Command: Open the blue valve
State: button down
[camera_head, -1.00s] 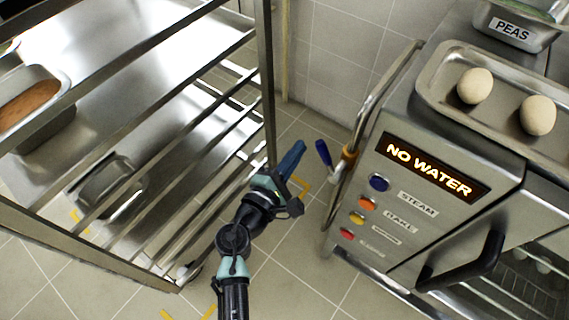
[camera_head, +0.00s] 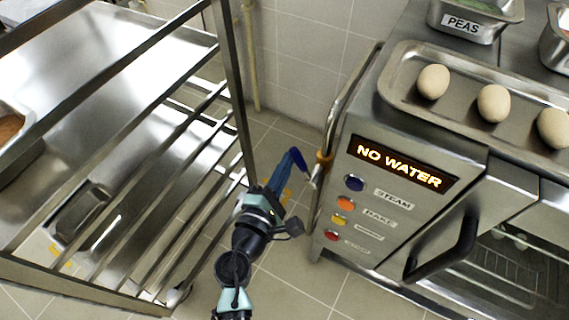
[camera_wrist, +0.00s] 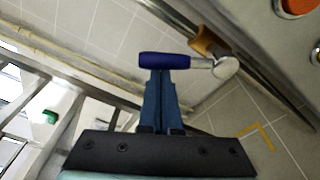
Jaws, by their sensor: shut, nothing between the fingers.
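The blue valve handle (camera_head: 301,162) is a short lever on a metal fitting at the left side of the steel oven. It is tilted in the head view. In the wrist view the blue handle (camera_wrist: 165,61) lies crosswise, with its metal stem and valve body (camera_wrist: 224,67) to its right. My gripper (camera_head: 293,154) is shut and empty, with its blue fingers right at the handle. In the wrist view the fingertips of my gripper (camera_wrist: 162,73) meet the handle's near edge. I cannot tell whether they touch it.
The oven's display (camera_head: 399,165) reads "NO WATER", above several coloured buttons. A vertical metal pipe (camera_head: 343,110) with an orange collar (camera_head: 323,158) runs beside the valve. A steel rack (camera_head: 232,90) stands close on the left. A tray (camera_head: 400,88) with eggs sits on top.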

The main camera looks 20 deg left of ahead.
jog(key=shift+d+r+m+b, duration=0.15)
jog(key=shift+d+m+b, duration=0.3)
jog(key=shift+m, duration=0.15)
jog(key=shift+s+d+r+m+t+b, duration=0.1)
jog(key=shift+d+r+m+t+b, duration=0.1)
jog(key=shift+d+m+b, duration=0.35)
jog(key=shift+s+d+r+m+t+b, duration=0.15)
jog(key=shift+d+r+m+b, duration=0.1)
jog(key=shift+m+b, duration=0.55)
jog(key=shift+s+d+r+m+t+b, duration=0.1)
jog(key=shift+d+r+m+b, duration=0.1)
jog(key=shift+d+m+b, duration=0.35)
jog(key=shift+a+r+m, duration=0.1)
jog(key=shift+m, duration=0.2)
jog(key=shift+s, duration=0.1)
jog(key=b, duration=0.2)
send_near(301, 168)
jog(key=shift+s+r, duration=0.4)
jog(key=shift+s, duration=0.35)
jog(key=shift+s+r, duration=0.4)
jog(key=shift+s, duration=0.35)
jog(key=shift+s+r, duration=0.4)
jog(key=shift+s, duration=0.35)
